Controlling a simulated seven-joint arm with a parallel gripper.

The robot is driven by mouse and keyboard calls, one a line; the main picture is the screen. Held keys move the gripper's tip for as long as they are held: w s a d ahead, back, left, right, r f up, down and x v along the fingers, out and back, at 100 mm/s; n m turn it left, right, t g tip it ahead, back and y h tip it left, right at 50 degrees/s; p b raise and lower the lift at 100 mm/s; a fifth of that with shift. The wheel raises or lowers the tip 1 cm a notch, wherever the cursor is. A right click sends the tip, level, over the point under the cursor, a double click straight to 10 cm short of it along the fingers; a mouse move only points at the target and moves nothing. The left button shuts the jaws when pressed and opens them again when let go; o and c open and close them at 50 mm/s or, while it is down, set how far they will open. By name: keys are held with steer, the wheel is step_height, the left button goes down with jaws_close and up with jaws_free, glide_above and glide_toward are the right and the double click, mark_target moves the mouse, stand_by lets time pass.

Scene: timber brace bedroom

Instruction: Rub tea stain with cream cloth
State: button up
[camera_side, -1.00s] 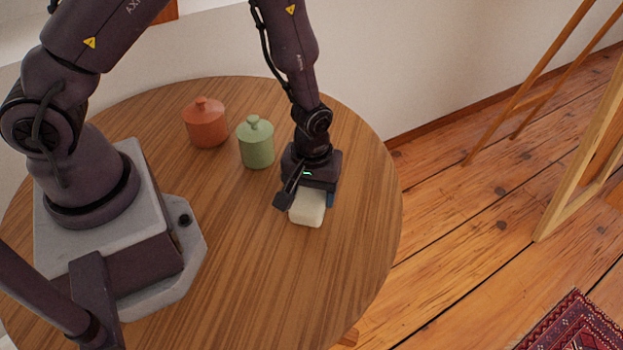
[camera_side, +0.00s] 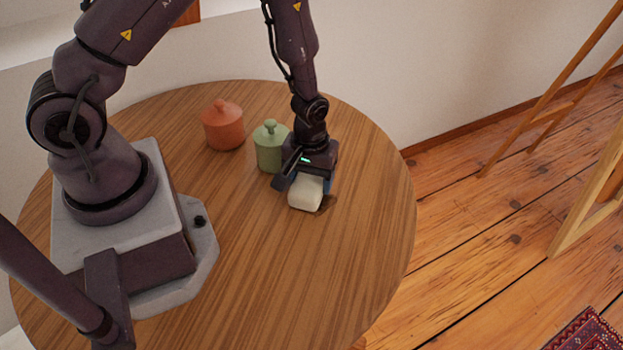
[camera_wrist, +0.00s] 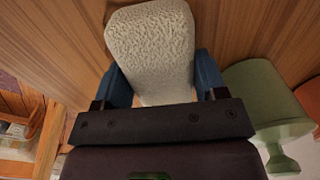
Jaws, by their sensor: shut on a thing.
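The cream cloth (camera_side: 306,193), a thick folded pad, is at the right part of the round wooden table (camera_side: 250,270). My gripper (camera_side: 308,180) is above it, pointing down and shut on it. In the wrist view, the blue fingers of my gripper (camera_wrist: 165,85) press both sides of the cloth (camera_wrist: 150,45). The cloth looks down on the tabletop; exact contact is hard to tell. A dark brown patch, the tea stain (camera_side: 329,202), shows just right of the cloth in the side view. Part of it may be hidden under the cloth.
A green lidded pot (camera_side: 269,150) stands close to the left of my gripper; it also shows in the wrist view (camera_wrist: 262,100). An orange lidded pot (camera_side: 223,128) is farther left. The table's front is clear. A wooden frame (camera_side: 590,190) stands on the floor.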

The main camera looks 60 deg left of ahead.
mark_target(325, 214)
steer(key=shift+d, duration=3.15)
steer(key=shift+d+r, duration=0.15)
step_height(325, 214, up, 8)
steer(key=shift+f, duration=0.3)
